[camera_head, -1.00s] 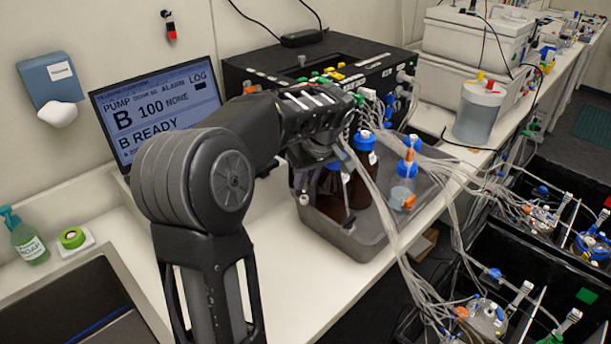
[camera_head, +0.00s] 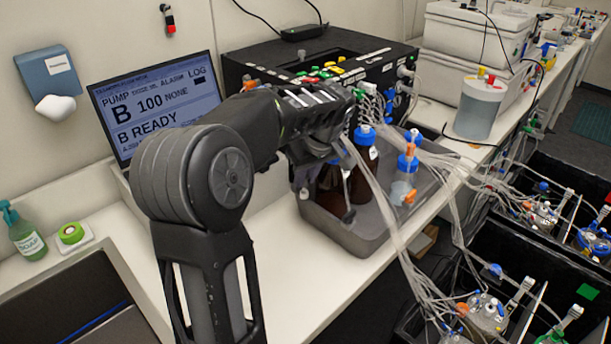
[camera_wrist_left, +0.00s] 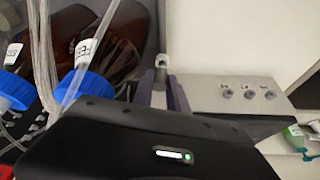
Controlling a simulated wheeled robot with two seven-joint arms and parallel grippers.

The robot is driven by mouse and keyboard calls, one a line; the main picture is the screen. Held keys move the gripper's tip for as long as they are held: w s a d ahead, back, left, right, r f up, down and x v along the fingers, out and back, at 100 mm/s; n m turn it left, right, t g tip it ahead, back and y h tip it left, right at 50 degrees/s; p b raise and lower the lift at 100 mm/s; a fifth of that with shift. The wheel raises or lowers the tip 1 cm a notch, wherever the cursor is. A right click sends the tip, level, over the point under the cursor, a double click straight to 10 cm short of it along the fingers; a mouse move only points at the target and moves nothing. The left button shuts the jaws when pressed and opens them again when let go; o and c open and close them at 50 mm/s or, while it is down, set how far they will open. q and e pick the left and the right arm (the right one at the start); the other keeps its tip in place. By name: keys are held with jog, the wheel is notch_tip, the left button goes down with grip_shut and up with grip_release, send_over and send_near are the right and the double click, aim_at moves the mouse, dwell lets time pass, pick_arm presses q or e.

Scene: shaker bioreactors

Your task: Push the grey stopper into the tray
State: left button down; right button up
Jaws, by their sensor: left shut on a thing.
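The grey tray (camera_head: 355,238) stands on the white counter with brown bottles in it; its wall also shows in the left wrist view (camera_wrist_left: 152,35). My left gripper (camera_head: 306,186) is at the tray's left side, pointing down. In the left wrist view, the gripper's two fingers (camera_wrist_left: 164,92) are closed on a small light grey piece, which looks like the grey stopper (camera_wrist_left: 161,62), beside the tray wall. In the head view a small light piece (camera_head: 304,193) shows at the fingertips. Whether it touches the wall is unclear. My right gripper is out of view.
Blue-capped bottles (camera_head: 364,134) and a bundle of clear tubes (camera_head: 385,215) crowd the tray's right side. The black pump unit (camera_head: 270,62) stands behind, and a screen (camera_head: 157,103) to the left. The counter in front of the tray (camera_head: 290,262) is clear.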

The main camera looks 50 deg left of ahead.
pick_arm(q)
jog(key=shift+f+b, duration=1.05)
jog(key=shift+b, duration=0.1)
dwell(1.4)
jog(key=c, duration=1.2)
grip_release()
jog(key=shift+c, duration=0.2)
jog(key=shift+r, duration=0.15)
jog(key=v, duration=0.7)
jog(key=shift+d+r+b, duration=0.2)
jog(key=shift+r+b, duration=0.1)
jog(key=shift+b, duration=0.1)
jog(key=shift+s+f, duration=0.1)
